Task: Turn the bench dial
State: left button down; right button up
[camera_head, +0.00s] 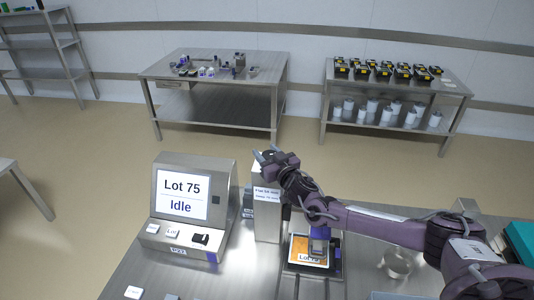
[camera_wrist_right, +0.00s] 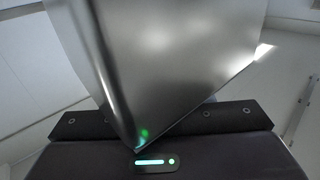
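My right gripper (camera_head: 265,155) is at the top of a tall metal box (camera_head: 266,220) on the bench. In the right wrist view a large, smooth metal surface (camera_wrist_right: 175,60) fills the middle, very close to the gripper's dark palm. A small black part (camera_head: 200,239), possibly the dial, sits on the sloped front of the grey console (camera_head: 222,190); its shape is too small to be sure. The gripper is apart from it, up and to its right. The console's screen (camera_head: 181,195) reads "Lot 75 Idle". My left gripper is not in view.
Two pale buttons (camera_head: 172,232) sit left of the black part. A tray with an orange-edged label (camera_head: 306,250) lies under my right arm. A clear round container (camera_head: 398,263) stands further right. Two loaded tables stand behind, with open floor between.

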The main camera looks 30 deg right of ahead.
jog(key=shift+c, duration=0.8)
jog(key=shift+f+n+y+b, duration=0.2)
jog(key=shift+n+y+b, duration=0.7)
jog(key=shift+y+b, duration=0.4)
jog(key=n+g+y+b, duration=0.3)
jog(key=y+b, duration=0.1)
jog(key=b, duration=0.1)
jog(key=a+n+g+y+b, duration=0.1)
jog(key=n+g+y+b, duration=0.3)
jog(key=b, duration=0.2)
jog(key=s+n+g+y+b, duration=0.1)
jog(key=n+g+y+b, duration=0.2)
jog(key=n+y+b, duration=0.1)
jog(key=shift+a+g+y+b, duration=0.3)
jog(key=shift+y+b, duration=0.3)
jog(key=shift+b, duration=0.65)
jog(key=shift+s+r+n+g+y+b, duration=0.1)
jog(key=shift+n+g+y+b, duration=0.25)
jog(key=shift+n+g+b, duration=0.55)
jog(key=shift+s+r+n+g+y+b, duration=0.1)
jog(key=shift+n+g+y+b, duration=0.4)
jog(key=shift+g, duration=0.7)
jog(key=o, duration=1)
